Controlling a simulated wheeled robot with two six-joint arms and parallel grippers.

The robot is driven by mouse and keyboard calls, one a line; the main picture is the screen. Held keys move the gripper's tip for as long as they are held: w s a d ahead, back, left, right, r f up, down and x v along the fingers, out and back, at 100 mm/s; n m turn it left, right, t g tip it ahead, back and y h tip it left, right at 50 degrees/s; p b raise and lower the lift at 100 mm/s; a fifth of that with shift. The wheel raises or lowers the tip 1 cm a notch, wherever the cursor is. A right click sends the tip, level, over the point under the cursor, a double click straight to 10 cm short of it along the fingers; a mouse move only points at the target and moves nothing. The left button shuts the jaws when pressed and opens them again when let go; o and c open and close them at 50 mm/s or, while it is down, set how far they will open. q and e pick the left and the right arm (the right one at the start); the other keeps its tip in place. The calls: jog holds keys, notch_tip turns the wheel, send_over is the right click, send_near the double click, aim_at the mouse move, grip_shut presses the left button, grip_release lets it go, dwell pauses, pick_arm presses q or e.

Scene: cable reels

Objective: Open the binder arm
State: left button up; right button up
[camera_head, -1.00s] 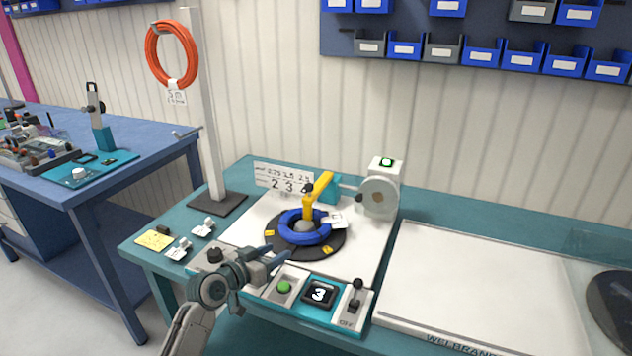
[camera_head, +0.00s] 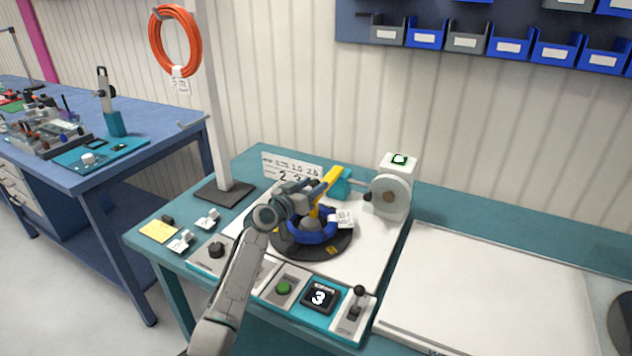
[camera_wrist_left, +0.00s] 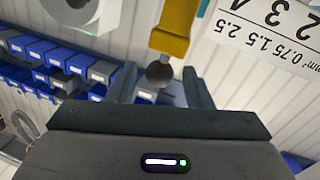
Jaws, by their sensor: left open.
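The yellow binder arm (camera_head: 330,182) stands over the blue cable coil (camera_head: 316,238) on the black turntable (camera_head: 290,243) of the reeling machine. My left gripper (camera_head: 308,190) is at the binder arm in the head view and partly covers it. In the left wrist view the binder arm (camera_wrist_left: 172,35) comes down from the top, with a dark round knob (camera_wrist_left: 159,74) at its end. The knob lies between the two open fingers (camera_wrist_left: 160,92) of my left gripper. I cannot tell whether a finger touches it. My right gripper is not in view.
A white spool unit (camera_head: 390,190) stands behind right of the turntable. A control strip with a green button (camera_head: 284,288), a display (camera_head: 320,298) and a lever (camera_head: 357,300) runs along the front. A post (camera_head: 210,100) stands at the left.

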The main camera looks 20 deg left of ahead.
pick_arm(q)
jog(key=shift+x, duration=0.85)
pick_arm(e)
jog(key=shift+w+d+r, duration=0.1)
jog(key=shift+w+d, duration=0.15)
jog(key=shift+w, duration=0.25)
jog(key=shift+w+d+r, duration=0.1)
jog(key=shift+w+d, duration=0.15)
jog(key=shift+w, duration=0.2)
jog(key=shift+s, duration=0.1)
pick_arm(q)
grip_shut()
jog(key=shift+r, duration=0.1)
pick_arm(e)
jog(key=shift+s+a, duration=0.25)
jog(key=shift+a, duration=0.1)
